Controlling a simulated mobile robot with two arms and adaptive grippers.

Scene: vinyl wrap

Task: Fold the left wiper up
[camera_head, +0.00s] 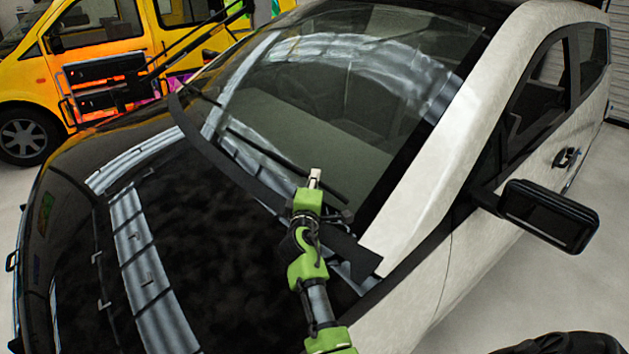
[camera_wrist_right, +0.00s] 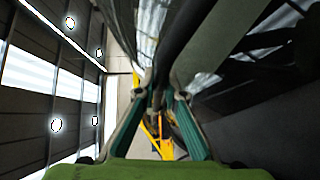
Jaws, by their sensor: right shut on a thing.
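The windshield wiper (camera_head: 275,157) is a thin dark bar lying low along the base of the car's windshield in the head view. My right gripper (camera_head: 315,178) reaches up over the hood on its green arm, at the near part of this wiper. In the right wrist view, the wiper shows as a dark round bar (camera_wrist_right: 185,45) running down between the teal fingers of the gripper (camera_wrist_right: 160,95). The fingers are closed on it. The exact contact is hidden by the gripper in the head view. My left gripper is not in view.
The white car's windshield (camera_head: 340,100) slopes up behind the gripper, and its glossy black hood (camera_head: 200,230) lies in front. A side mirror (camera_head: 548,215) juts out at right. A yellow van (camera_head: 30,75) stands at upper left, with dark parallel bars (camera_head: 190,45) before it.

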